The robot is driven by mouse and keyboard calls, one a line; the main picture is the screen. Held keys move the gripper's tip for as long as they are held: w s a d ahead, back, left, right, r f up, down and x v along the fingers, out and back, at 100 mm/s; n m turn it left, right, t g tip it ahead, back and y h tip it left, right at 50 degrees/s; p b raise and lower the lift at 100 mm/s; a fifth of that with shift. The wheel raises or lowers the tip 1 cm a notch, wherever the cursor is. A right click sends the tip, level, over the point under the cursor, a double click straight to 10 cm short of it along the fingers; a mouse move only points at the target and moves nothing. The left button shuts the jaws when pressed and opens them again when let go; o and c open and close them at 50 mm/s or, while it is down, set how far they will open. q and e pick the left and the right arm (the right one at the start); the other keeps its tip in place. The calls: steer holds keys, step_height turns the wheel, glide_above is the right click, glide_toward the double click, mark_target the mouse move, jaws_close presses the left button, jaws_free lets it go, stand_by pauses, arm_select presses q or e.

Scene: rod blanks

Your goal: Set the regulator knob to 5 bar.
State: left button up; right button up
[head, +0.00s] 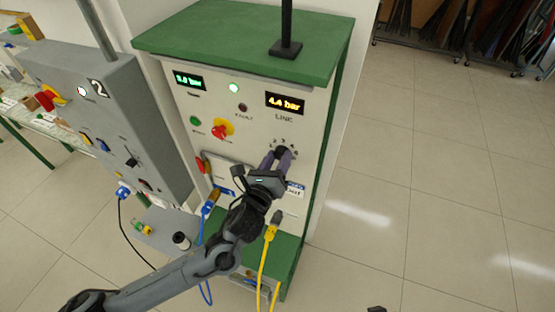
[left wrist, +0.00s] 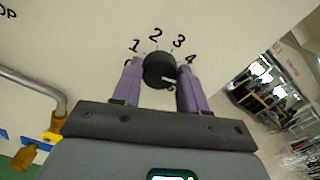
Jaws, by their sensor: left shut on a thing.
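The dark round regulator knob (head: 283,152) is on the front panel of the green-topped cabinet. It also shows in the left wrist view (left wrist: 157,66), with scale numbers 1 to 4 readable around its upper side. A white mark shows at its lower right; the exact reading there is unclear. My left gripper (head: 279,160) is shut on the knob, its purple fingers on either side in the left wrist view (left wrist: 160,80). The LINE display (head: 285,103) reads 4.4 bar. My right gripper is not clearly visible; only a small dark piece shows at the bottom edge.
A second green display (head: 188,80) and a red-yellow emergency knob (head: 222,129) are on the panel. A grey box marked 2 (head: 110,110) stands at left. Blue and yellow cables (head: 265,262) hang below my left arm. Open tiled floor (head: 430,200) lies right.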

arm_select(q)
steer(key=shift+m, duration=0.3)
stand_by(0.4)
steer(key=o, duration=1.1)
steer(key=shift+c, duration=0.2)
steer(key=b+v, duration=0.2)
steer(key=v, duration=0.8)
steer(key=shift+s+a+b, duration=0.2)
steer(key=shift+s+b, duration=0.15)
steer(key=shift+b, duration=0.05)
steer(key=shift+f, duration=0.1)
